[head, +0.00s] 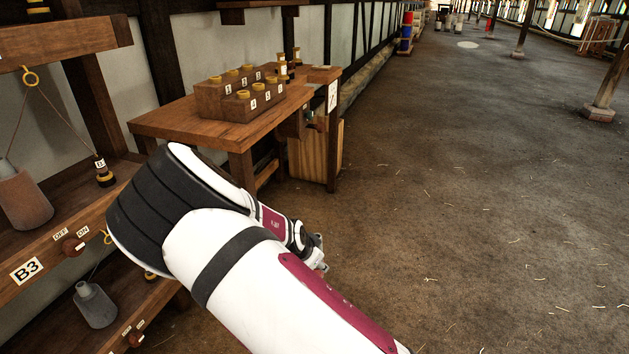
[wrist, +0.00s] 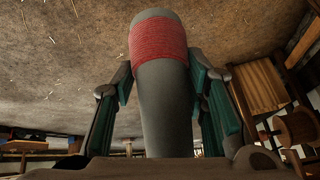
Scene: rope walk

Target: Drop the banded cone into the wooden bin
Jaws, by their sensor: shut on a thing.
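The banded cone (wrist: 158,42), grey with a red wound band near one end, fills the middle of the wrist view. My gripper (wrist: 162,90) is shut on it, with a green-padded finger on each side. In the head view my gripper (head: 317,254) is beyond my forearm, over the open floor, and the cone is hidden there. The wooden bin (head: 316,158) stands on the floor by the right end of the bench, beyond my gripper. A slatted wooden box that looks like the bin (wrist: 261,86) shows at the right of the wrist view, apart from the cone.
The wooden bench (head: 170,121) carries dark blocks (head: 237,99) with yellow-topped pegs. A rack (head: 75,229) with hanging weights stands at the left. The floor (head: 470,200) to the right is open, with scattered straw bits. A post (head: 606,90) stands at the far right.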

